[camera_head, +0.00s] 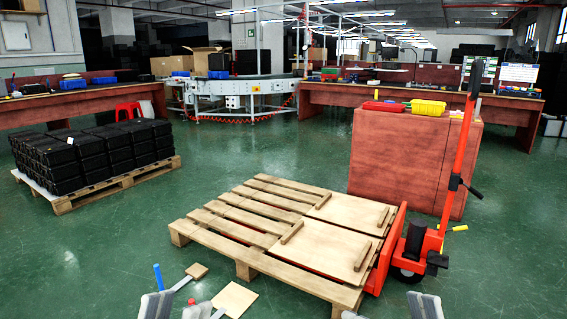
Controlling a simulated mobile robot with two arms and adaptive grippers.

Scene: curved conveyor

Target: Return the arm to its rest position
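My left gripper (216,285) is at the bottom left, low in the picture. Two thin grey fingers with flat tan pads stand clearly apart, with green floor between them and nothing held. It is in front of a wooden pallet (208,236) and apart from it in the picture. Grey parts of my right arm (424,306) show at the bottom edge, right of centre. The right gripper itself is out of the picture.
A red pallet jack (462,165) stands at the pallet's right end. A loaded pallet (128,180) with black crates (95,150) is at left. A reddish cabinet (400,160) stands behind. The curved conveyor (232,88) is at the back. Floor at far left is clear.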

